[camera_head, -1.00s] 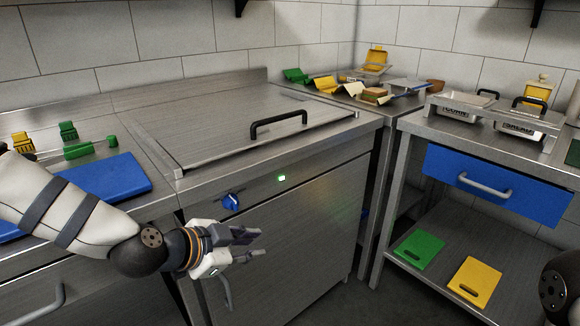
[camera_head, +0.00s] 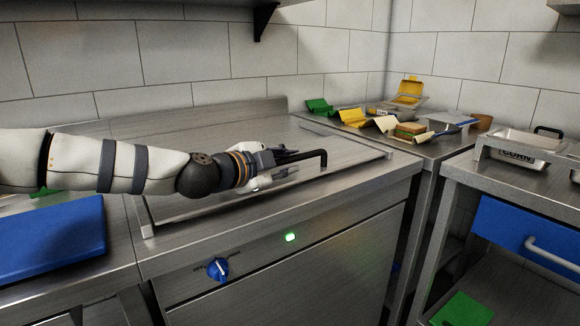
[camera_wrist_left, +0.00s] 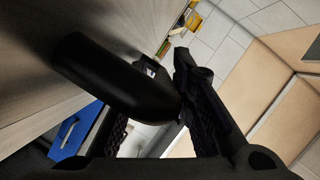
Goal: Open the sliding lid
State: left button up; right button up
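The sliding lid (camera_head: 240,138) is a flat brushed-steel panel on top of the steel counter unit. Its black bar handle (camera_head: 321,158) stands up near the front edge; its right end shows in the head view and my gripper covers the rest. My left gripper (camera_head: 291,163) is at the handle, low over the lid. In the left wrist view the handle (camera_wrist_left: 110,82) looms large and close, crossing in front of the left finger. The fingers (camera_wrist_left: 165,65) are apart, with a gap between them. Whether they touch the handle I cannot tell. My right gripper is out of view.
A blue board (camera_head: 55,240) lies on the counter at left. A blue knob (camera_head: 218,268) and green light (camera_head: 290,237) are on the unit's front. Sandwich items and a yellow-lidded container (camera_head: 408,92) stand at back right. A blue drawer (camera_head: 525,232) is at right.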

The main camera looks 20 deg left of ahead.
pick_arm(q)
jog(key=shift+w+d, duration=0.2)
jog(key=shift+w, duration=0.2)
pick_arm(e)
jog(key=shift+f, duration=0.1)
pick_arm(q)
grip_shut()
